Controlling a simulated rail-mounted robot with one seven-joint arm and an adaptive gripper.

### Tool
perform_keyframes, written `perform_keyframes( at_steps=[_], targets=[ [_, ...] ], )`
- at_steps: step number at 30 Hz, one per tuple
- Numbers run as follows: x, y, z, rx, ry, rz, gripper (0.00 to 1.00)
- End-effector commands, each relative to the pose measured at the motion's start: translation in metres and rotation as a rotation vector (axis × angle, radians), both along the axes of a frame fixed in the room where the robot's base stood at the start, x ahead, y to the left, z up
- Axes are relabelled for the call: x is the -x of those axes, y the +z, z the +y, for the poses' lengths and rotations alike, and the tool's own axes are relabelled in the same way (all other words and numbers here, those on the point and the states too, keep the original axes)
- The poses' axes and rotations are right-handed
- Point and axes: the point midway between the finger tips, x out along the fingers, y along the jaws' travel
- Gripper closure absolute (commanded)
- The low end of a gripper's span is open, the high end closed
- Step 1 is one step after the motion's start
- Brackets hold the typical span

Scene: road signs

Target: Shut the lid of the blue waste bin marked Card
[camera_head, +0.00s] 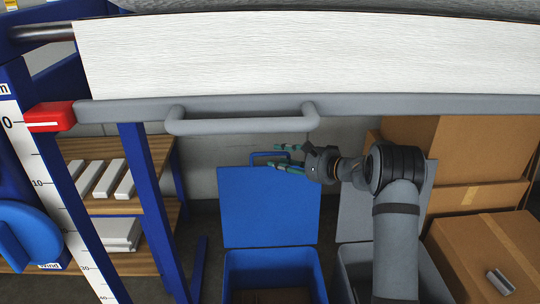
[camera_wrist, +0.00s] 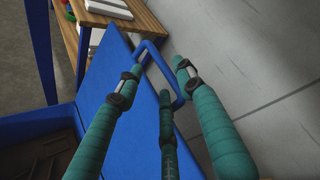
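The blue bin (camera_head: 275,270) stands open below the rail. Its blue lid (camera_head: 268,205) is raised upright by the wall, and also shows in the wrist view (camera_wrist: 118,60). No Card marking is readable. The lid's blue loop handle (camera_head: 258,156) is at the top edge; in the wrist view the handle (camera_wrist: 167,70) shows between the fingers. My gripper (camera_head: 285,158), with green-wrapped fingers, is at the upper right of the lid. In the wrist view my gripper (camera_wrist: 155,72) is open, fingers apart on both sides of the handle; I cannot tell whether they touch it.
A grey bin (camera_head: 345,280) with its lid up stands to the right, partly behind my arm. Cardboard boxes (camera_head: 490,250) are stacked at far right. A wooden shelf (camera_head: 110,205) is at left. A grey bar with a handle (camera_head: 240,126) crosses above the lid.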

Motion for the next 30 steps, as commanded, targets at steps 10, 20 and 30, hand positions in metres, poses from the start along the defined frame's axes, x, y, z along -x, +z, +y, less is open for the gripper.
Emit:
perform_keyframes(
  at_steps=[10,20,30],
  targets=[
    [-0.029,-0.013,0.039,0.001,0.001,0.001,0.63],
    [-0.033,-0.015,0.043,0.0,-0.001,0.002,0.63],
    [-0.032,-0.015,0.042,0.0,-0.001,0.002,0.8]
  ],
)
